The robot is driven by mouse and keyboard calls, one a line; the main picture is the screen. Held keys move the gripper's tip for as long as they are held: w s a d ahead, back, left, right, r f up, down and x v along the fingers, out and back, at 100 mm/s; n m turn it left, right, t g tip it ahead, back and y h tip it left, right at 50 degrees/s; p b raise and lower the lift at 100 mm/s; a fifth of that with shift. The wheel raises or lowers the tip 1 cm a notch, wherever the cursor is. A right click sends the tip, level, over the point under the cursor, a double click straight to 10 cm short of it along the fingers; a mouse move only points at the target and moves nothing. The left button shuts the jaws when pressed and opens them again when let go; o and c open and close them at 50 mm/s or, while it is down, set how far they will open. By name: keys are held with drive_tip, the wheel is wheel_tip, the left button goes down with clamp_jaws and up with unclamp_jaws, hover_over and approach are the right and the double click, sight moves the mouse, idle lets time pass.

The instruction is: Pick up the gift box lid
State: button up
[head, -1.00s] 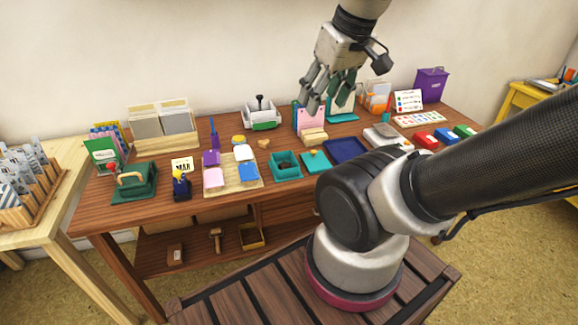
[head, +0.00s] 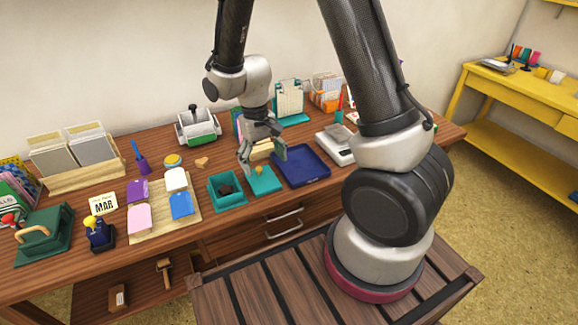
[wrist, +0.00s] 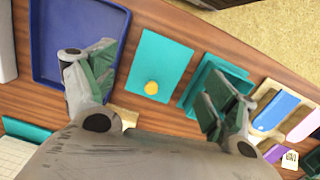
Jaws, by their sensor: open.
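The gift box lid (head: 265,184) is a flat teal square with a small yellow knob. It lies on the wooden table between the open teal box and the blue tray. It also shows in the wrist view (wrist: 160,62), knob upward. My gripper (head: 262,166) is open and empty above the lid in the head view. In the wrist view its two fingers (wrist: 158,95) are spread wide on either side of the lid, which appears clear of them.
The blue tray (head: 318,172) is close on the lid's right in the head view. A grey scale (head: 340,152) stands beyond it. A wooden board (head: 160,228) with several coloured pads is to the left. A wooden block (head: 261,148) sits behind the lid.

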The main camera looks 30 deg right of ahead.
sight(262, 178)
drive_tip(key=shift+w+d+r+m+t, duration=0.1)
drive_tip(key=shift+w+m+t, duration=0.1)
drive_tip(key=shift+w, duration=0.35)
drive_tip(key=shift+w+d+r+m+t, duration=0.1)
drive_tip(key=shift+w+t, duration=0.1)
drive_tip(key=shift+w, duration=0.35)
drive_tip(key=shift+w+a+f, duration=0.1)
drive_tip(key=shift+w+a, duration=0.1)
drive_tip(key=shift+w, duration=0.05)
drive_tip(key=shift+m, duration=0.3)
drive_tip(key=f, duration=0.7)
drive_tip(key=shift+s+a+f, duration=0.1)
drive_tip(key=shift+s+f, duration=0.2)
drive_tip(key=c, duration=0.6)
